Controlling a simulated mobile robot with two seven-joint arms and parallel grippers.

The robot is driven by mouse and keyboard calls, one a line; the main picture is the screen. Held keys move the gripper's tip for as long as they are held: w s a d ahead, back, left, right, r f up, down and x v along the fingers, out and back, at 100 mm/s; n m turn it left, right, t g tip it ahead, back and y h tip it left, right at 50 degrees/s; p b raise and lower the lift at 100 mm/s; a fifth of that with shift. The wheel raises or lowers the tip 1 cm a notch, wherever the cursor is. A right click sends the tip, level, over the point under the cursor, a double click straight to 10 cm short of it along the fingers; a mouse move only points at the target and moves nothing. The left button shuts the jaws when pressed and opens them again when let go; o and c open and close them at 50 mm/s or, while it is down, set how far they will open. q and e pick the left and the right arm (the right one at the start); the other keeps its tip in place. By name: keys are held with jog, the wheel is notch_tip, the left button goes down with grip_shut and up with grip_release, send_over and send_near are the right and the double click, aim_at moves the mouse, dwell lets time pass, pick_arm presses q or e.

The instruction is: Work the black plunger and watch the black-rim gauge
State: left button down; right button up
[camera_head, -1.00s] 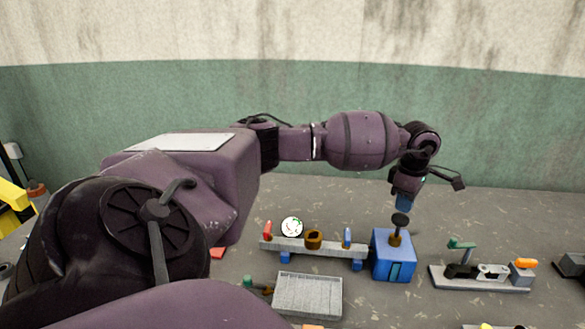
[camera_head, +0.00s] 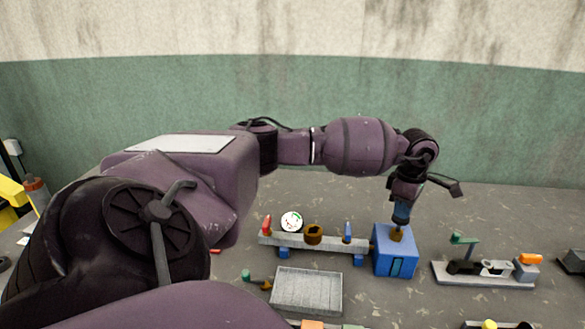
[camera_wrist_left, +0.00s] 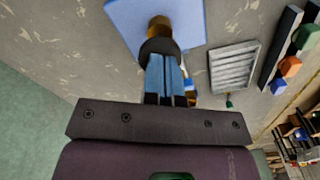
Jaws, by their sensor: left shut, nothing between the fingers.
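The black plunger (camera_wrist_left: 160,46) sits on a brass collar (camera_head: 397,235) on top of a blue box (camera_head: 394,263). My left gripper (camera_head: 401,219) points down at it from above, its blue fingers together and empty. In the left wrist view its fingertips (camera_wrist_left: 163,60) are at the plunger's black top and seem to touch it. In the head view the fingers mostly hide the plunger, which stands low, close to the collar. A round white gauge (camera_head: 291,222) with red and green marks stands on a grey bench left of the box. Its rim colour and needle are too small to read. My right gripper is out of view.
The grey bench (camera_head: 335,249) also bears a red piece, a brown cup (camera_head: 313,235) and a blue piece. A grey ribbed tray (camera_head: 307,292) lies in front. A grey fixture with a green handle (camera_head: 464,239) stands right of the box.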

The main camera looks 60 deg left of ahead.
pick_arm(q)
jog(key=shift+f+b, duration=0.35)
jog(key=shift+f, duration=0.6)
jog(key=shift+r+p, duration=0.9)
jog(key=shift+r, duration=1.1)
notch_tip(320, 180, up, 2)
jog(key=shift+r+p, duration=0.1)
jog(key=shift+p, duration=0.35)
jog(key=shift+r+p, duration=0.4)
jog(key=shift+r, duration=0.4)
jog(key=shift+f, duration=0.1)
